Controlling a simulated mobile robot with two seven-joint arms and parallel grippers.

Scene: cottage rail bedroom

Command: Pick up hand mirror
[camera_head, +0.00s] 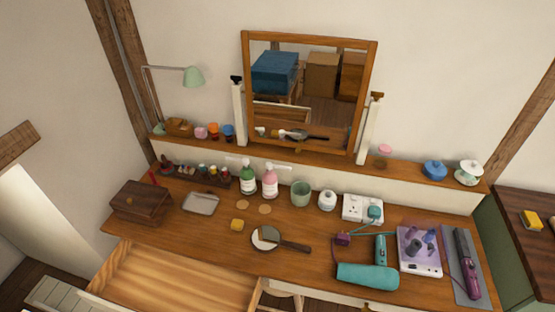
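The hand mirror (267,237) lies flat on the wooden dressing table, near the middle of its front edge. It has a round, pale face, partly dark, and a brown handle pointing right and slightly toward the front. Nothing covers it. Neither of my grippers shows in the head view.
An open, empty-looking drawer (178,276) juts out at the front left. A framed mirror (375,62) stands behind.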

